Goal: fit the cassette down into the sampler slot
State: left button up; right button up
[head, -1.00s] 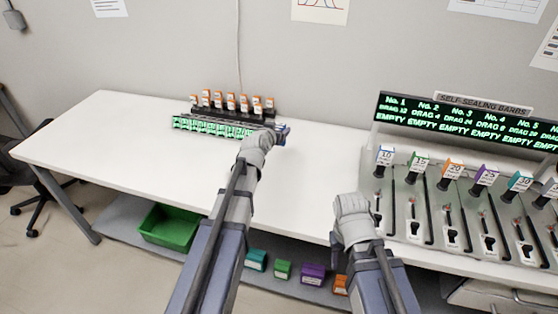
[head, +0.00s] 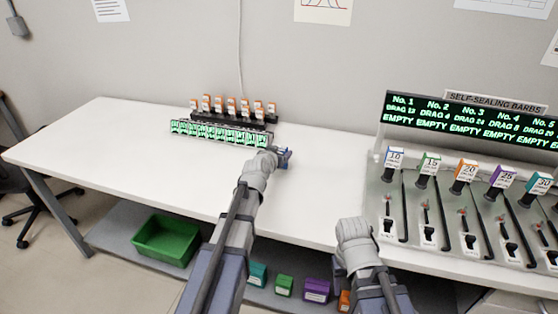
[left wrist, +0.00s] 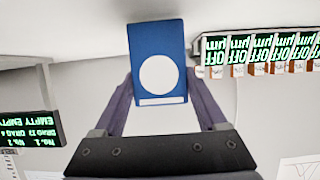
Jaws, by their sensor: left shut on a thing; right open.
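My left gripper (head: 281,156) is shut on a blue cassette (left wrist: 157,55) with a white round face and a white strip. In the left wrist view the cassette sits between the two fingers (left wrist: 160,95). In the head view the cassette (head: 285,153) shows only as a small blue piece above the white table, just right of the row of green-lit units (head: 217,133). My right gripper (head: 354,232) is open at the table's front edge, with its fingertips mostly hidden. A sampler bench (head: 404,220) with several stations stands at the right. I cannot tell which slot is meant.
A dark rack (head: 233,115) of orange-topped pieces stands behind the green-lit row. The display panel (head: 465,120) over the bench reads EMPTY at several stations. The table's left part (head: 110,145) is clear. A green bin (head: 165,240) and small coloured boxes lie on the lower shelf.

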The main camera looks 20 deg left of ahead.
pick_arm(q)
jog(key=shift+f, duration=0.25)
pick_arm(e)
jog(key=shift+f, duration=0.25)
pick_arm(q)
jog(key=shift+f, duration=0.2)
jog(key=o, duration=1.3)
pick_arm(e)
jog(key=shift+f, duration=0.15)
pick_arm(q)
jog(key=shift+o, duration=0.2)
jog(key=shift+r, duration=0.2)
